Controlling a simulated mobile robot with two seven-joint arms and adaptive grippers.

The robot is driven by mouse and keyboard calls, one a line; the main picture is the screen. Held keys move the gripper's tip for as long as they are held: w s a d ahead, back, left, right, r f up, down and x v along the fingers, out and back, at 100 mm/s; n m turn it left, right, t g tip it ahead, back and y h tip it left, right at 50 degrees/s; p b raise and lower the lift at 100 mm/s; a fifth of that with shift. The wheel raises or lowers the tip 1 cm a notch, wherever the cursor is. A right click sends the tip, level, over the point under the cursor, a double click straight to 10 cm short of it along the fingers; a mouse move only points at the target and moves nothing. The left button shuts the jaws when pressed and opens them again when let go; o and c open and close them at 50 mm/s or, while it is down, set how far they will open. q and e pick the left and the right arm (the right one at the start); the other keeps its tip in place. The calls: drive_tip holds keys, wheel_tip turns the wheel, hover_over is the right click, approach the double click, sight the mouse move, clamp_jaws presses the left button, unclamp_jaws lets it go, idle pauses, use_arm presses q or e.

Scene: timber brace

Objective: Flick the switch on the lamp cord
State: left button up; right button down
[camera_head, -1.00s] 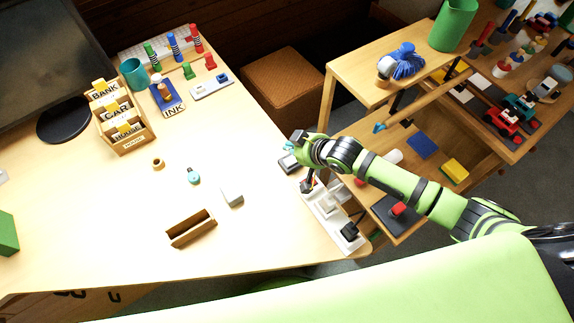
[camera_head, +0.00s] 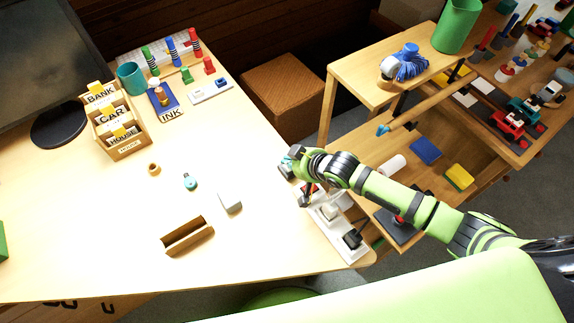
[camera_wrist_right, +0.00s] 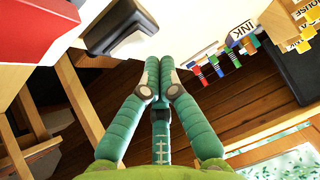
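My right gripper (camera_head: 287,161) is at the desk's right edge, beside a small dark and pale block (camera_head: 285,172). In the right wrist view its teal fingers (camera_wrist_right: 159,75) are together with nothing seen between them. A black and white block (camera_wrist_right: 120,30) is up and left of the fingertips there, apart from them in the picture. I cannot tell whether this block is the cord switch. A white strip (camera_head: 350,258) with white and black blocks lies along the desk edge, partly behind my wrist. No lamp or cord can be made out clearly. My left gripper is out of view.
A card box (camera_head: 124,143), an ink pad (camera_head: 163,99) and an open wooden tray (camera_head: 187,236) stand on the desk. A wooden shelf table (camera_head: 345,75) stands right of it. A red block (camera_wrist_right: 40,25) is at upper left in the wrist view. The front desk area is clear.

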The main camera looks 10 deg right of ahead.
idle(0.8)
drive_tip(key=shift+f, duration=0.1)
drive_tip(key=shift+f, duration=0.35)
drive_tip(key=shift+s+a+f, duration=0.1)
drive_tip(key=shift+f, duration=0.2)
idle(0.4)
drive_tip(key=shift+r, duration=0.15)
drive_tip(key=shift+r+p, duration=0.6)
drive_tip(key=shift+p, duration=0.05)
drive_tip(key=r+p, duration=0.3)
drive_tip(key=d+r+p, duration=0.1)
drive_tip(key=r+p, duration=0.1)
drive_tip(key=shift+w, duration=0.2)
